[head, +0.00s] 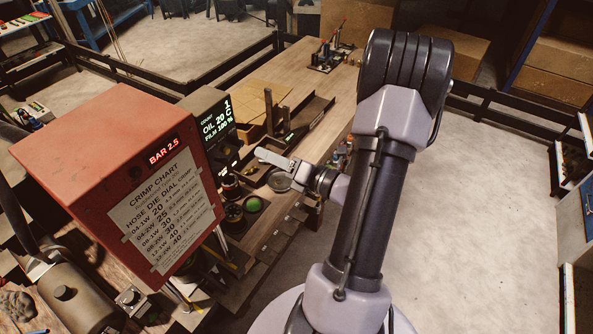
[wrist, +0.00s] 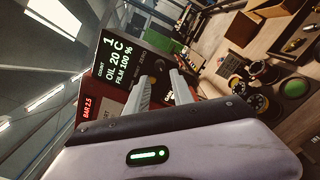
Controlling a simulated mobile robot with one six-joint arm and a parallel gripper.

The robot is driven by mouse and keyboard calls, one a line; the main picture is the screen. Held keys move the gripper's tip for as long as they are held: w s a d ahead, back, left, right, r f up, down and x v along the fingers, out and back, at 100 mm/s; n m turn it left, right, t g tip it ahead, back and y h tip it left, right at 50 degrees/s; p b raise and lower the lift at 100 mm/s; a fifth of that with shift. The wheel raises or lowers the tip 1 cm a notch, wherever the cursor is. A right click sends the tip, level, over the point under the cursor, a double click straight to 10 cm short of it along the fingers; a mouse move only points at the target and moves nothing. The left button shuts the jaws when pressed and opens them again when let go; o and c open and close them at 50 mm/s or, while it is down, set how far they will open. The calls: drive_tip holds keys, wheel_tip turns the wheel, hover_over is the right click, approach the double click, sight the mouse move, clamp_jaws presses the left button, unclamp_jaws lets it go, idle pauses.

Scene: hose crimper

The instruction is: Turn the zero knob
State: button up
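My gripper (head: 276,160) reaches in front of the dark display box (head: 207,117), at its right side. In the wrist view my gripper (wrist: 161,76) has its two pale fingers apart, pointing at the dark panel beside the lit screen (wrist: 119,62). The screen reads count 1, oil 20 C, film 100 %. No object is clearly held.
The red crimper housing (head: 110,150) with a crimp chart (head: 165,210) and "BAR 2.5" readout stands left of my arm. A wooden bench (head: 318,80) stretches behind; floor at right is clear.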

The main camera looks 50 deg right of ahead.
drive_tip(key=s+b, duration=0.1)
drive_tip(key=s, duration=0.9)
drive_tip(key=shift+s+d, duration=0.2)
drive_tip(key=shift+d, duration=0.15)
